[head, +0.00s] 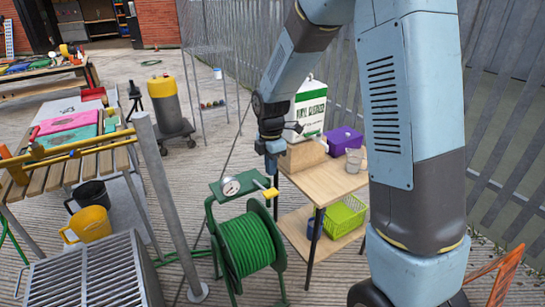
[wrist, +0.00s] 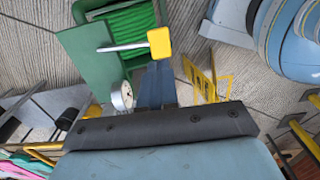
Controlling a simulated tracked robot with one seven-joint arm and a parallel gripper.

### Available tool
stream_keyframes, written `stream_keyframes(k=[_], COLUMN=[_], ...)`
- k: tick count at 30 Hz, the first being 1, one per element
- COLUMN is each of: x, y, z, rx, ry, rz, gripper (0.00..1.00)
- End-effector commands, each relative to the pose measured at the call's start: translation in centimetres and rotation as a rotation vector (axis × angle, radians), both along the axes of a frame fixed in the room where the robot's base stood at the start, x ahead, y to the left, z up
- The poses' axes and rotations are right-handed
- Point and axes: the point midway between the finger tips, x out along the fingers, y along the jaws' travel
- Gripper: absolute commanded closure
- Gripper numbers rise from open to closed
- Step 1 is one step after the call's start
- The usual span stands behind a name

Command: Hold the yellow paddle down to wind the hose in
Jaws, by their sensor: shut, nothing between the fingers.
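The yellow paddle (head: 270,193) sits on the end of a thin metal lever beside a green plate (head: 217,190) on top of the hose reel. It also shows in the wrist view (wrist: 159,43), right by my fingertips. The green hose (head: 248,243) is coiled on the reel's drum. A round white gauge (head: 230,186) stands on the plate. My gripper (head: 273,173) points down just above the paddle, its blue fingers shut and empty; they also show in the wrist view (wrist: 156,72). I cannot tell whether the fingertips touch the paddle.
A wooden table (head: 330,184) with a white-green bag (head: 311,108), a purple box (head: 345,139) and a lime basket (head: 344,216) stands right of the reel. A grey post (head: 165,200) rises to its left. A slatted bench (head: 55,170) is further left.

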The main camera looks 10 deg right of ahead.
Motion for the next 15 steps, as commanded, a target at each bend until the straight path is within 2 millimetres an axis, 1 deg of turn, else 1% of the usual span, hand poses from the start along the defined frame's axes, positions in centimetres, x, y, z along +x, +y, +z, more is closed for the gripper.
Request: stream_keyframes(k=[1,3,9,12,15], x=[-0.1,-0.1,-0.1,-0.1,0.0], y=[0.0,0.1,0.0,0.0,0.0], z=[-1.1,-2.3,-5.4,-6.4,-7.1], rx=[-0.001,-0.001,0.000,0.000,0.000], ry=[0.004,0.004,0.003,0.001,0.000], rz=[0.001,0.002,0.001,0.000,0.000], gripper=[1.00,1.00,1.00,1.00,1.00])
